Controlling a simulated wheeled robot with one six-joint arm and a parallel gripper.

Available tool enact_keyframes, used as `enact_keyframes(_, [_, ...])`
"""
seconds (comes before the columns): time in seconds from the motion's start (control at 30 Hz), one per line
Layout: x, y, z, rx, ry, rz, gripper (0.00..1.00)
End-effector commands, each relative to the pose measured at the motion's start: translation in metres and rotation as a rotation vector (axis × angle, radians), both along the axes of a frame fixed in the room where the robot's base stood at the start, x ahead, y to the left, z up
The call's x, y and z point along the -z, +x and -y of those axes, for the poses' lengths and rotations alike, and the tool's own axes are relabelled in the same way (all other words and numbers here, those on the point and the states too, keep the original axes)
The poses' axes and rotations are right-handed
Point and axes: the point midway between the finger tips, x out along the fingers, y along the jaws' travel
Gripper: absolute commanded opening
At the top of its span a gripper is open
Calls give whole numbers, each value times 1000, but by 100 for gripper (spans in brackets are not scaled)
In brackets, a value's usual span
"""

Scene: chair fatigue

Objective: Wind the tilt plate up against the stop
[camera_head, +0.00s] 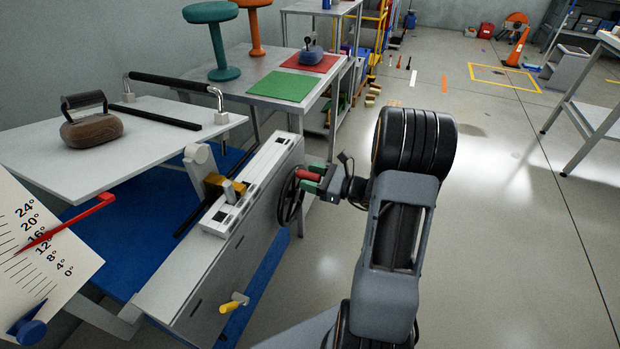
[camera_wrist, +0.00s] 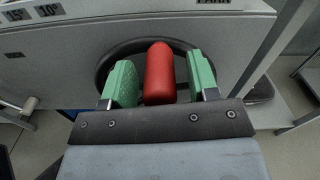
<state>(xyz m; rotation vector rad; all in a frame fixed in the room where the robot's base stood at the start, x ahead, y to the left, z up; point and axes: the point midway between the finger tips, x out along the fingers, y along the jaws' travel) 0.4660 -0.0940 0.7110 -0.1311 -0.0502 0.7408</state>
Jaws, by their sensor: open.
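The tilt plate (camera_head: 50,165) is a pale board at the left, slightly sloped, with a brown stone weight (camera_head: 91,128) on it. A red pointer (camera_head: 75,222) crosses the white degree scale (camera_head: 40,285) around the 12° to 16° marks. The black handwheel (camera_head: 288,200) is on the end of the grey housing (camera_head: 215,260), with a red handle (camera_head: 308,175). My gripper (camera_head: 312,179) is open, with green fingertips on either side of the red handle. The wrist view shows the red handle (camera_wrist: 159,75) between the fingers, with narrow gaps. I cannot tell which part is the stop.
A yellow handle (camera_head: 235,301) sticks out low on the housing, and a blue knob (camera_head: 28,332) is on the scale. A metal table (camera_head: 190,77) behind holds green and red mats and stools.

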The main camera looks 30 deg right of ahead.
Motion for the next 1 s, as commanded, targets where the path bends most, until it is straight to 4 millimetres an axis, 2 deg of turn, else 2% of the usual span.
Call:
enact_keyframes(0.37, [0, 3, -3, 0, 1, 1, 54])
enact_keyframes(0.9, [0, 3, -3, 0, 0, 0, 5])
enact_keyframes(1.0, [0, 3, -3, 0, 0, 0, 0])
